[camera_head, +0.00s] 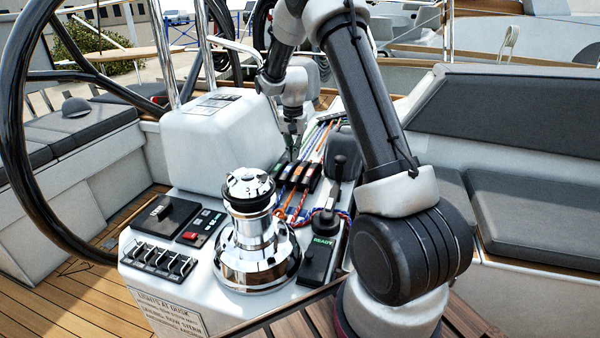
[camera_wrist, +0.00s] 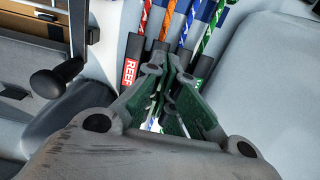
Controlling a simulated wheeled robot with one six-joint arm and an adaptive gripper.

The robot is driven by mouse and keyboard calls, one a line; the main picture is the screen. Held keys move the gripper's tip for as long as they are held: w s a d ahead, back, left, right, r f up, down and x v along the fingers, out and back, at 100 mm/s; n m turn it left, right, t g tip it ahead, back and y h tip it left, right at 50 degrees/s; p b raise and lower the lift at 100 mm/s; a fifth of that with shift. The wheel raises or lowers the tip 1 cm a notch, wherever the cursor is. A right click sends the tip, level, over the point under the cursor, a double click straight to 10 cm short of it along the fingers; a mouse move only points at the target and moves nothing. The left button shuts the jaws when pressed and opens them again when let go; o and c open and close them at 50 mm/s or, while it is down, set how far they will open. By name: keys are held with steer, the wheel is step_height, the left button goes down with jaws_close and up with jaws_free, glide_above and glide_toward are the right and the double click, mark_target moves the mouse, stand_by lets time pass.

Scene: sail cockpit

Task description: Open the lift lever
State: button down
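My gripper (camera_head: 290,148) points down over the row of rope clutch levers (camera_head: 297,174) on the white console. In the wrist view my gripper (camera_wrist: 172,82) has its green-padded fingers close together over the lever row. A black lever with a red REEF label (camera_wrist: 130,72) stands just left of the fingers. The fingers hide much of the levers to its right. No label reading LIFT is legible in either view, so I cannot tell which lever it is. I cannot tell whether the fingers touch or hold a lever.
A chrome winch (camera_head: 257,230) stands in front of the levers. A black handle (camera_head: 336,172) rises to their right, by a READY panel (camera_head: 320,250). A steering wheel (camera_head: 20,130) is at left. Coloured ropes (camera_head: 318,138) run behind the levers.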

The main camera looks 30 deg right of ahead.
steer(key=shift+w+d+r, duration=0.5)
steer(key=shift+w+r, duration=0.05)
steer(key=shift+r, duration=0.15)
steer(key=shift+w+d+r, duration=0.6)
steer(key=shift+d, duration=0.1)
steer(key=shift+w+d+r, duration=0.45)
steer(key=shift+w+d, duration=0.15)
steer(key=shift+w, duration=0.05)
steer(key=shift+w+d, duration=0.1)
steer(key=shift+w+d+r, duration=0.4)
steer(key=shift+w+d, duration=0.2)
